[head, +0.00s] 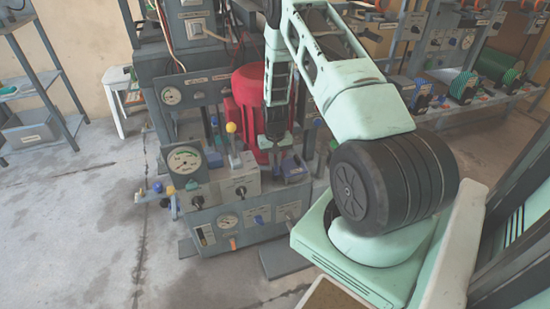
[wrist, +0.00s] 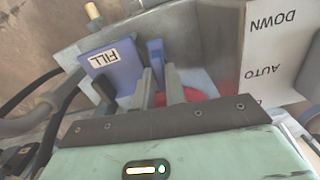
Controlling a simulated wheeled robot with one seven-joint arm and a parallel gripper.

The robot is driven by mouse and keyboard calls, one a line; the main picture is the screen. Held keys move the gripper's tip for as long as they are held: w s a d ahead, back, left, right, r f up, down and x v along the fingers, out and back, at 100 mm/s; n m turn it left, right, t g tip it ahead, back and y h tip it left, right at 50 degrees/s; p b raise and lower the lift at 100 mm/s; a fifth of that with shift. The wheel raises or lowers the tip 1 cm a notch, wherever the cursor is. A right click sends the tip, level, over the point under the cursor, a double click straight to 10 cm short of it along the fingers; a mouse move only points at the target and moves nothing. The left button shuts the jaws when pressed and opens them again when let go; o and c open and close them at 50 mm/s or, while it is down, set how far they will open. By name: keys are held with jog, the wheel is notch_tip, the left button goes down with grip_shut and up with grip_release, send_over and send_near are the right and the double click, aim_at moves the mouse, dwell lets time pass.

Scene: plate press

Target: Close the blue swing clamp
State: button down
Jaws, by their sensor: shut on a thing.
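My gripper (head: 275,148) points down at the press, in front of the red cylinder. In the wrist view its two grey fingers (wrist: 160,88) are close together, with a narrow upright blue piece, which I take to be the blue swing clamp (wrist: 155,50), between and just beyond their tips. The gripper is shut on this piece. A wider blue block labelled FILL (wrist: 112,62) is beside it on the left; I cannot tell whether the two are joined. The blue parts show small in the head view (head: 293,168), partly hidden by the gripper.
The red cylinder (head: 247,92) stands close behind the gripper. A panel with DOWN and AUTO labels (wrist: 268,55) is at the right in the wrist view. A pressure gauge (head: 185,161) and a yellow-knobbed lever (head: 231,128) stand left of the gripper. Open floor is at left.

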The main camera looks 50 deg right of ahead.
jog(key=shift+n, duration=0.5)
jog(key=c, duration=1.4)
grip_release()
jog(key=shift+c, duration=0.2)
jog(key=shift+r, duration=0.1)
notch_tip(320, 180, up, 17)
jog(key=p, duration=0.3)
jog(key=shift+r, duration=0.15)
